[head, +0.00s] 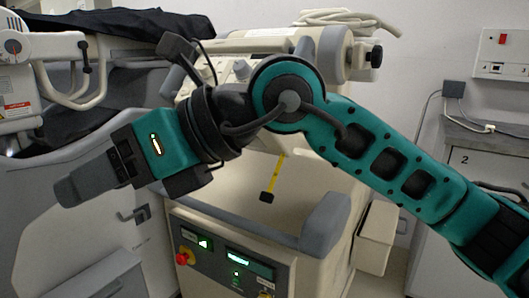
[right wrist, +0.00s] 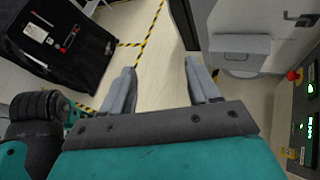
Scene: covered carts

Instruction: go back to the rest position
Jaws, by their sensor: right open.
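My right arm crosses the head view from the lower right, bent at a teal joint. Its gripper (head: 88,183) points to the lower left, in front of a pale machine. In the right wrist view the two grey fingers of my right gripper (right wrist: 160,88) stand wide apart with only floor between them, so it is open and empty. My left gripper is not in the head view. A teal and black part at the lower left of the right wrist view is probably part of me.
A cream machine cart (head: 240,225) with a control panel, a red knob (head: 184,258) and a coiled cable stands behind my arm. Black cloth (head: 120,25) covers equipment at the left. A black-covered cart (right wrist: 60,45) stands on the floor beside yellow-black tape (right wrist: 150,22). A cabinet (head: 475,195) is at the right.

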